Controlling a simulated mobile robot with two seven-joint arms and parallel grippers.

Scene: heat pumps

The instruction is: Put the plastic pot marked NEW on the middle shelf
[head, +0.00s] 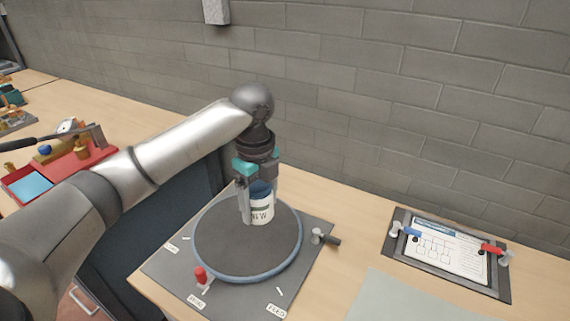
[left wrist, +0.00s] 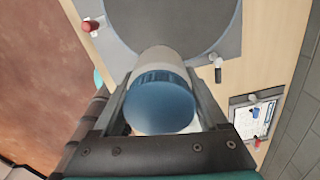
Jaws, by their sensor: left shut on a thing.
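The plastic pot (head: 261,210) is white with a blue lid and the word NEW on its side. It is upright over the round dark turntable (head: 225,241) in the head view; I cannot tell whether its base touches the disc. My left gripper (head: 258,200) comes down from above and is shut on the pot, one finger on each side. In the left wrist view the pot's blue lid (left wrist: 163,103) sits between the fingers. No middle shelf can be made out in these frames. My right gripper is not in view.
The turntable's grey base plate (head: 164,268) carries a red-topped peg (head: 200,274) and a dark-handled lever (head: 328,238). A framed diagram board (head: 447,250) lies to the right. A red tray (head: 50,178) with tools is at the left. A block wall stands behind.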

